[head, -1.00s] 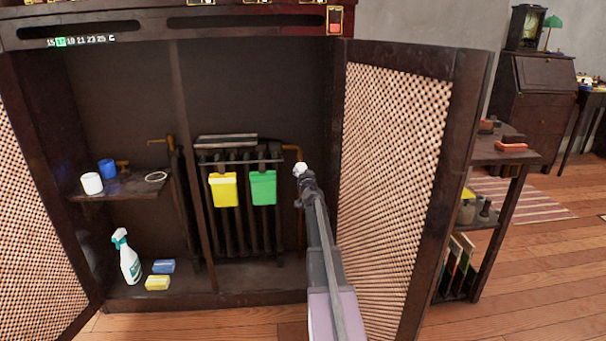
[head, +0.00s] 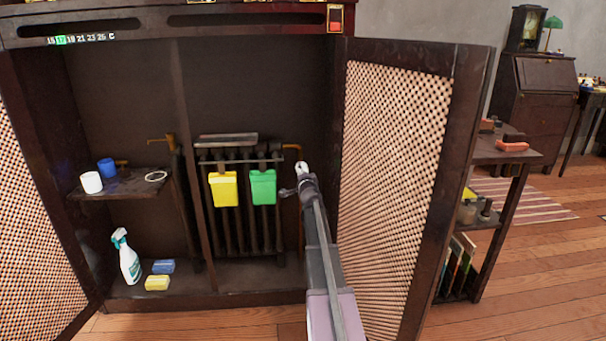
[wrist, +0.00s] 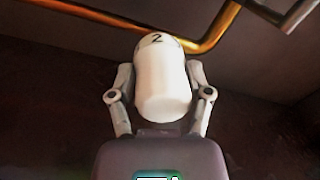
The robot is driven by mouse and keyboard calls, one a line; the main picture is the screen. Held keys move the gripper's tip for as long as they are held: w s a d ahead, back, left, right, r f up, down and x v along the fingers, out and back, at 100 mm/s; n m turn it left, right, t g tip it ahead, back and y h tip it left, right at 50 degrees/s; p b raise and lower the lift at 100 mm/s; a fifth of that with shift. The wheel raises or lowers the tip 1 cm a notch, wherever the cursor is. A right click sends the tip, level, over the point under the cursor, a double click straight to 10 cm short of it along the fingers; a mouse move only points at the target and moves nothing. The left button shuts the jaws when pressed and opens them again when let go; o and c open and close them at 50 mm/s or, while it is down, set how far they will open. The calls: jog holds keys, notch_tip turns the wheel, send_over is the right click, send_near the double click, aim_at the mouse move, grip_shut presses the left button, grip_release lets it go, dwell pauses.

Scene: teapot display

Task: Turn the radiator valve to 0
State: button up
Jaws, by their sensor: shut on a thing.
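The radiator valve is a white rounded knob (wrist: 163,85) in the wrist view, with a dark "2" showing on its top end. My gripper (wrist: 160,88) has a finger on each side of the knob and is shut on it. In the head view the knob shows as a small white tip (head: 301,167), mostly hidden by my gripper (head: 304,180) and arm. The dark radiator (head: 238,225) stands behind, inside the open cabinet. A copper pipe (wrist: 215,32) runs behind the knob in the wrist view.
A yellow container (head: 223,189) and a green container (head: 262,187) hang on the radiator, left of my gripper. The open lattice door (head: 393,150) stands close on the right. A spray bottle (head: 126,257) and sponges (head: 158,283) sit on the cabinet floor at left.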

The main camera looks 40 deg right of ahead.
jog(key=shift+w+d+m, duration=0.1)
jog(key=shift+m, duration=1.5)
jog(key=o, duration=1.2)
jog(key=shift+c, duration=0.2)
jog(key=shift+n, duration=0.3)
